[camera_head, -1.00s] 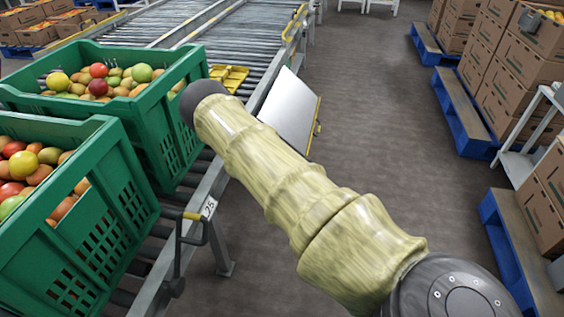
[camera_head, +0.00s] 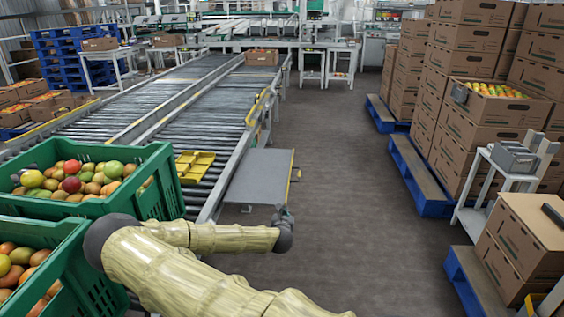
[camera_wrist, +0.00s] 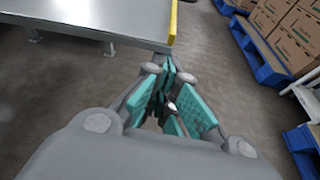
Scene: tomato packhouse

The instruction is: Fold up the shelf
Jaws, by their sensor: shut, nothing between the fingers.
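The shelf (camera_head: 258,177) is a flat grey panel at the right side of the roller conveyor, sticking out over the aisle and looking about level. A yellow strip (camera_wrist: 173,22) runs along its outer edge. In the wrist view the shelf's grey top (camera_wrist: 85,14) fills the upper left, with brackets below its near edge. My gripper (camera_head: 282,210) is at the shelf's near outer corner. In the wrist view my gripper (camera_wrist: 168,95) has its teal-padded fingers together and empty, just short of that corner. I cannot tell whether they touch the shelf.
Green crates of tomatoes (camera_head: 165,185) stand on the conveyor (camera_head: 210,125) at left, beside my arm. A yellow plate (camera_head: 195,165) lies on the rollers. Blue pallets (camera_head: 420,180) with stacked cartons (camera_head: 490,130) line the right. The aisle floor (camera_head: 335,150) between is clear.

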